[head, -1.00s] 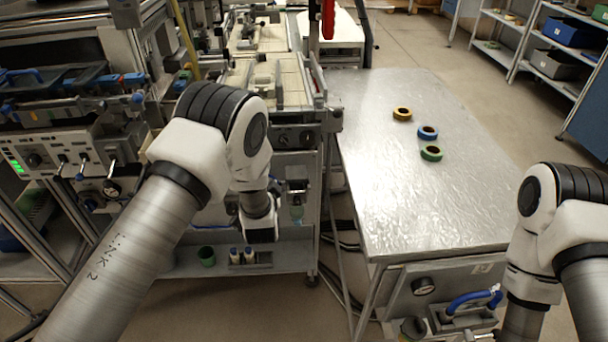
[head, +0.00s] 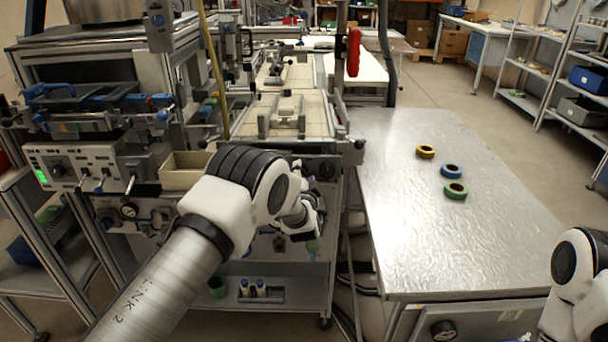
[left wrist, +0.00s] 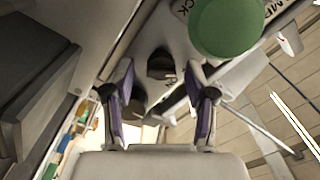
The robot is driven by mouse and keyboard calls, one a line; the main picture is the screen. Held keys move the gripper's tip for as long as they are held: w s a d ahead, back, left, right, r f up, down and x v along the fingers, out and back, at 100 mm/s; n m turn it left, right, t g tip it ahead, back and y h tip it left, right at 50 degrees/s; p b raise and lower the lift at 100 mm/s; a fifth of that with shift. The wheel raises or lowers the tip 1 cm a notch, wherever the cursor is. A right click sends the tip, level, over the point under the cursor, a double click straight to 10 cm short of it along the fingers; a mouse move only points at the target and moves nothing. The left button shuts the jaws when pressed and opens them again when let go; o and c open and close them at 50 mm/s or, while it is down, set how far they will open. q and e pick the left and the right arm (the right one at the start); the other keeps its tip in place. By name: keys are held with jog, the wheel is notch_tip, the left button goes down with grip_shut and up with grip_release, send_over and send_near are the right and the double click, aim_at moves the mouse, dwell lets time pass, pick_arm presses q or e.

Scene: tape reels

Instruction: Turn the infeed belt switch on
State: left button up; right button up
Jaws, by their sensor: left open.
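The infeed belt's front panel has dark round knobs (head: 327,169) below the belt's near end, partly hidden behind my left arm. I cannot tell which one is the infeed belt switch. My left gripper (head: 310,222) is in front of the machine, below these knobs, small and partly covered by its own wrist. In the left wrist view the gripper (left wrist: 160,80) is open, with its two fingers apart and nothing held. A dark knob (left wrist: 160,64) shows between and beyond the fingertips, with another dark round part (left wrist: 134,106) beside it. I see no contact. My right gripper is out of view.
A large green round part (left wrist: 226,25) is close by in the left wrist view. A beige bin (head: 183,176) is left of the belt. A red handle (head: 353,52) hangs above.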

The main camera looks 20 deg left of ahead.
pick_arm(q)
jog(key=shift+d+r, duration=0.1)
grip_shut()
